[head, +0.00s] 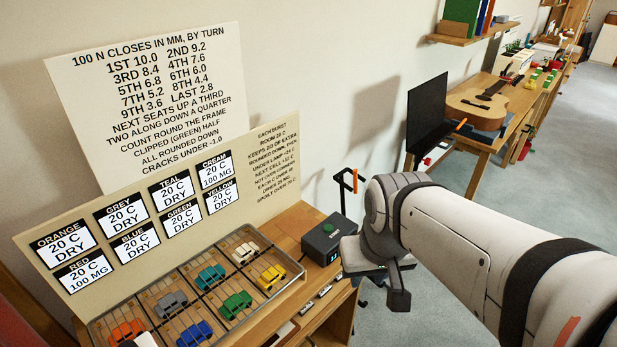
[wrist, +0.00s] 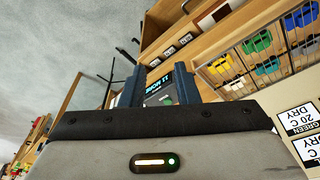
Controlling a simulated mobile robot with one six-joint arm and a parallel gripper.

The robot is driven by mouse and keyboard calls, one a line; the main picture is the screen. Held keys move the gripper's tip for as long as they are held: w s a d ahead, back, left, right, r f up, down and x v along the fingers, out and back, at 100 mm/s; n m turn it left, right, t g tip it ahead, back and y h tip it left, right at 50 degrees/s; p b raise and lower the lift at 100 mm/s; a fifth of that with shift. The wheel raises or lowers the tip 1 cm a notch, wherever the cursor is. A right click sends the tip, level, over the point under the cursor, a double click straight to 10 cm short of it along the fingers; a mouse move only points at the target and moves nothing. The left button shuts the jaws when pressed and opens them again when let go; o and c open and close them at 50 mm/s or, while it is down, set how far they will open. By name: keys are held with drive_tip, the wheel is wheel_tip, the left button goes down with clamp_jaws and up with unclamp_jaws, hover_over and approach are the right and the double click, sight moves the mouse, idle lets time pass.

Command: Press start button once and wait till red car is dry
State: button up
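The start box is a dark box with a green button (head: 327,228) on top and a small lit display (head: 335,257) on its side. In the wrist view the display (wrist: 158,90) seems to read "11 MORE". My gripper (wrist: 158,72) is open and empty, its fingers apart with the box seen between them. In the head view my wrist is just right of the box; contact cannot be told. The red label (head: 82,274) reads 20 C, 100 MG. The red car is not visible; its tray corner lies at the bottom edge, partly behind something white.
A wire-divided tray (head: 200,290) holds several toy cars, including orange (head: 127,331), blue (head: 195,334) and green (head: 235,305). A lettered board (head: 150,85) stands behind. A black panel (head: 426,118) and guitar (head: 490,103) are on a farther bench. Grey floor is clear at right.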

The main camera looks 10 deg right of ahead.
clamp_jaws()
idle(1.2)
